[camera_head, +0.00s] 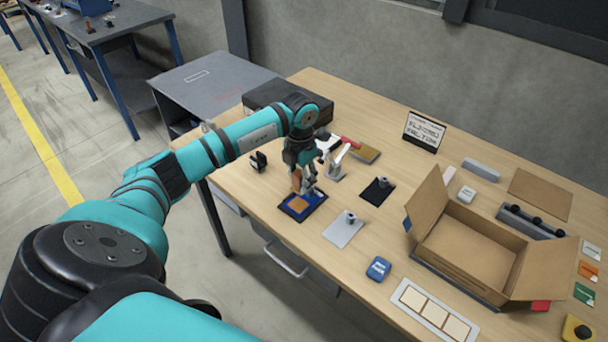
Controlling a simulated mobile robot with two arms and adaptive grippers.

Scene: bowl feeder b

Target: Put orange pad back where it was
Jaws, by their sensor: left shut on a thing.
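My left gripper (304,188) points down over the near left part of the table. It is shut on a small upright orange-brown piece, which looks like the orange pad (296,180). Directly below is a dark plate with blue edges (316,196). An orange square (298,203) lies flat on that plate, just under the fingertips. The fingers partly hide the held pad, and I cannot tell whether its lower edge touches the plate. My right gripper is not in view.
A grey plate (341,232) and a black plate (375,194), each with a small metal piece, lie to the right. An open cardboard box (465,252) and a blue object (378,268) stand farther right.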

